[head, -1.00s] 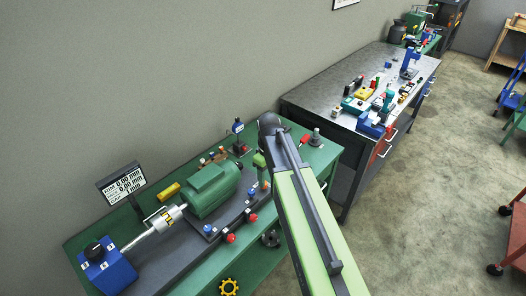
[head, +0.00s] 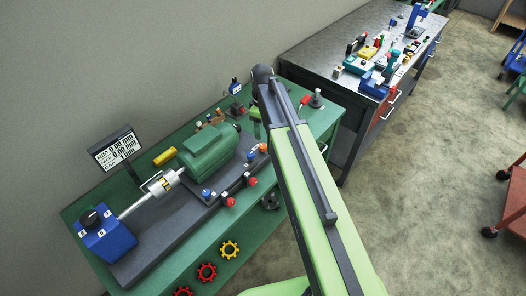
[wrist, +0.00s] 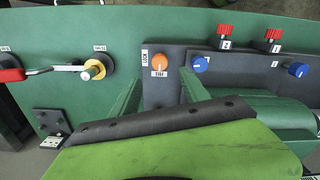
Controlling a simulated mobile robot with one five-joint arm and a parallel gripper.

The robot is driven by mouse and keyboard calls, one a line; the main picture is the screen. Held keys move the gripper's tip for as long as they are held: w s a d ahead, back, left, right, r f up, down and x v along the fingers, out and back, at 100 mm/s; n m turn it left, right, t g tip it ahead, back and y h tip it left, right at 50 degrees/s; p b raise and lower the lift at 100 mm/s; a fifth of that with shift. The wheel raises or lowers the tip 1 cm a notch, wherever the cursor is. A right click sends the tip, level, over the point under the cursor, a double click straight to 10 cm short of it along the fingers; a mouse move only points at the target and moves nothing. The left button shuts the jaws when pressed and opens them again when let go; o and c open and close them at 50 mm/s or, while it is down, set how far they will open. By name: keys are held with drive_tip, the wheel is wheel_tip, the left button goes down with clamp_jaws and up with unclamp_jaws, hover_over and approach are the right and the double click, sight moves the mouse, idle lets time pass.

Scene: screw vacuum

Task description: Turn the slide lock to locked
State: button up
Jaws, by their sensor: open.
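The slide lock looks to be the round orange knob (wrist: 160,62) on the dark grey base plate, with one white label at its left and another just below it. It also shows in the head view (head: 263,148) near the right end of the machine. Which label it points to I cannot tell. My gripper (wrist: 160,92) is open, its two green fingers spread below the knob in the wrist view, one to each side. Nothing is between the fingers, and they look apart from the knob. In the head view my arm hides part of the gripper.
Blue knobs (wrist: 201,65) and red-topped clamps (wrist: 273,40) are to the right of the orange knob. A yellow-ringed knob (wrist: 94,69) and a red-handled lever (wrist: 12,75) are to the left. The green motor-like body (head: 208,150) stands on the plate behind. A display (head: 116,149) stands farther left.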

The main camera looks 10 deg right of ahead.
sight(263, 146)
wheel_tip(263, 146, down, 10)
drive_tip(key=b, duration=0.7)
drive_tip(key=shift+r+b, duration=0.25)
drive_tip(key=shift+b, duration=0.15)
drive_tip(key=shift+r, duration=0.1)
clamp_jaws()
